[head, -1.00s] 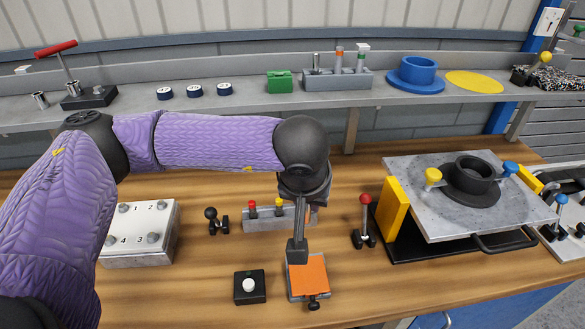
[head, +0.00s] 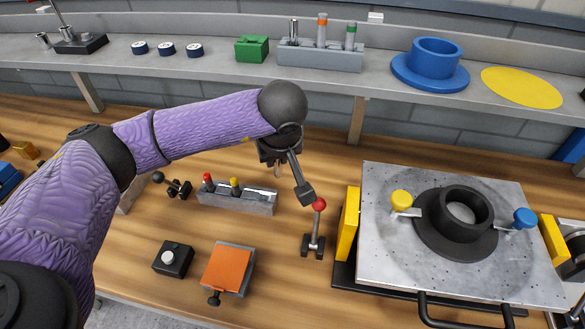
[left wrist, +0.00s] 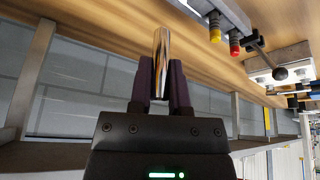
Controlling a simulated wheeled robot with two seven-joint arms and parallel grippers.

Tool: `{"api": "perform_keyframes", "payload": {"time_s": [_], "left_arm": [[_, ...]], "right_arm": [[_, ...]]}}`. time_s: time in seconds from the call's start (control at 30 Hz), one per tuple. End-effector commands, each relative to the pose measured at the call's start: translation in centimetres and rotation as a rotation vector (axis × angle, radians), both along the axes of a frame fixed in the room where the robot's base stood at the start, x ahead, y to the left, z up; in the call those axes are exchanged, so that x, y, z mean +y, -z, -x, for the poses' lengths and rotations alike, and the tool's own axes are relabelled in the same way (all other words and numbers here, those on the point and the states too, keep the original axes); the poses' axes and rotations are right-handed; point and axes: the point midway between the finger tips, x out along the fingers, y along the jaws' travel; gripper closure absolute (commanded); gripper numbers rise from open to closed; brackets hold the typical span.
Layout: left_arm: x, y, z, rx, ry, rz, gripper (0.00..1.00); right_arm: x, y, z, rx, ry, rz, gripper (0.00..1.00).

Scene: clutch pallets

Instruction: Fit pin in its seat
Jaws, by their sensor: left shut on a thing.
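My left gripper (left wrist: 160,95) is shut on a shiny metal pin (left wrist: 161,62), which stands out past the fingertips in the left wrist view. In the head view, the gripper (head: 278,160) is mostly hidden by my wrist, and only a bit of the pin (head: 278,172) shows below it. They are in the air behind the right end of a grey block (head: 236,203). The block holds a red-headed pin (head: 207,178) and a yellow-headed pin (head: 234,184). I cannot tell which opening is the seat. My right gripper is not in view.
A metal plate (head: 390,265) with a black hub (head: 458,230) and yellow and blue knobs stands at right. The back shelf (head: 210,75) holds several parts.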

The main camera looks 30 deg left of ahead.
Motion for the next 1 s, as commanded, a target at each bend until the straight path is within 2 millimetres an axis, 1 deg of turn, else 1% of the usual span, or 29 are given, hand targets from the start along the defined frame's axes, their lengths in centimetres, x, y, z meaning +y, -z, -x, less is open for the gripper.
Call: {"api": "perform_keyframes", "payload": {"time_s": [0.03, 0.1, 0.2, 0.27, 0.37, 0.6, 0.7, 0.8, 1.0], "left_arm": [[0.8, 0.1, -0.1, 0.010, -0.071, 0.002, 1.00], [2.0, 0.6, -0.2, 0.018, -0.163, 0.000, 1.00], [3.1, 1.2, -0.2, 0.029, -0.251, -0.003, 1.00], [3.5, 1.6, -0.2, 0.033, -0.278, -0.005, 1.00], [3.6, 2.3, -0.2, 0.033, -0.285, -0.006, 1.00], [3.5, 5.4, -0.1, 0.035, -0.282, -0.005, 1.00], [3.5, 6.4, -0.1, 0.034, -0.281, -0.006, 1.00], [3.5, 6.7, -0.2, 0.032, -0.280, -0.006, 1.00], [3.5, 6.5, -0.2, 0.031, -0.280, -0.006, 1.00]], "right_arm": [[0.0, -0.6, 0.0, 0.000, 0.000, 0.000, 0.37], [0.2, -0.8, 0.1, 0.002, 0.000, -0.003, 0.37], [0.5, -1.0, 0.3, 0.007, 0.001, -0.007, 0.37], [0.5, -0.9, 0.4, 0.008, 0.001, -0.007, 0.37], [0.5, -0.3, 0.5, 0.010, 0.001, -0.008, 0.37], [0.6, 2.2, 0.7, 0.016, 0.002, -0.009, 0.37], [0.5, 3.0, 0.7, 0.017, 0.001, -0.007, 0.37], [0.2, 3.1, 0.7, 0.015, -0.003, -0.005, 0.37], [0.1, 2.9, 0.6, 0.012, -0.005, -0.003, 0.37]]}}
